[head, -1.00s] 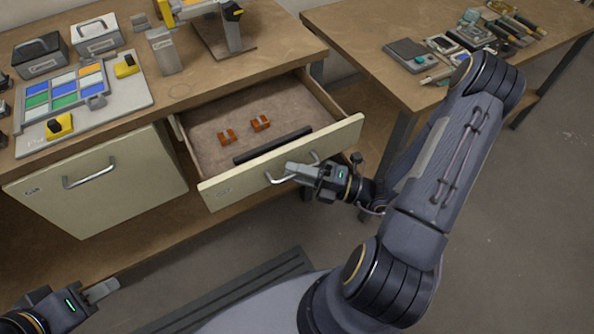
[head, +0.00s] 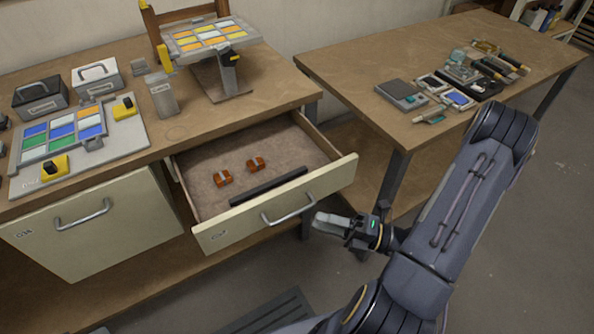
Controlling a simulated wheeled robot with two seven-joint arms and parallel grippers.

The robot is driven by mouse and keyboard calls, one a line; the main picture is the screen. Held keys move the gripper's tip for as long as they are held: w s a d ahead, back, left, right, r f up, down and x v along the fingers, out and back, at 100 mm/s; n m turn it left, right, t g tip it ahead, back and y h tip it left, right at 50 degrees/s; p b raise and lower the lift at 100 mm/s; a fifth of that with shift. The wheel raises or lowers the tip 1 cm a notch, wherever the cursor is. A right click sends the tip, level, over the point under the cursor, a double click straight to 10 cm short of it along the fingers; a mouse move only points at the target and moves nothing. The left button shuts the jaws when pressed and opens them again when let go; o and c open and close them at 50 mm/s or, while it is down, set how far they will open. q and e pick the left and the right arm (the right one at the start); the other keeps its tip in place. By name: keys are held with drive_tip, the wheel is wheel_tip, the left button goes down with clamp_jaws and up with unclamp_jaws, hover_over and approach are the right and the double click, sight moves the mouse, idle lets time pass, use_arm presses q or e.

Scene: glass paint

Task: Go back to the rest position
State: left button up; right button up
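My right gripper (head: 330,221) is in front of the open drawer (head: 212,237), just right of its metal handle (head: 289,210) and apart from it. Its fingers look close together with nothing seen between them, but I cannot tell if they are fully shut. The drawer stands pulled out and holds two small orange-brown pieces (head: 222,178) and a dark bar (head: 268,186). My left gripper is out of view; only a small grey bit shows at the bottom left edge.
The workbench (head: 200,118) holds a panel of coloured glass tiles (head: 62,138), a black box (head: 41,98), a white box (head: 97,76) and a tilted tile rack (head: 210,38). A second table (head: 340,64) with tools stands right. Open floor lies right of my arm.

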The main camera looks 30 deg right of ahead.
drive_tip(key=shift+r, duration=0.1)
drive_tip(key=s+a+r+n+g+h+p, duration=0.15)
drive_tip(key=s+a+r+n+g, duration=0.3)
drive_tip(key=n, duration=0.75)
drive_tip(key=s+a+r+n+g+h+p, duration=0.15)
drive_tip(key=a+r+n+g, duration=0.3)
drive_tip(key=n+g, duration=0.5)
drive_tip(key=d+r+n+t+h+p, duration=0.1)
drive_tip(key=r+n+t+h, duration=0.2)
drive_tip(key=n, duration=0.7)
drive_tip(key=s+d+r+n+t+h+p, duration=0.1)
drive_tip(key=d+r+n+t+h+p, duration=0.1)
drive_tip(key=n, duration=0.8)
wheel_tip(320, 180, up, 4)
drive_tip(key=t+h, duration=0.1)
drive_tip(key=h, duration=0.1)
drive_tip(key=shift+d+f+h, duration=0.15)
drive_tip(key=shift+d+h, duration=0.05)
drive_tip(key=shift+h, duration=0.2)
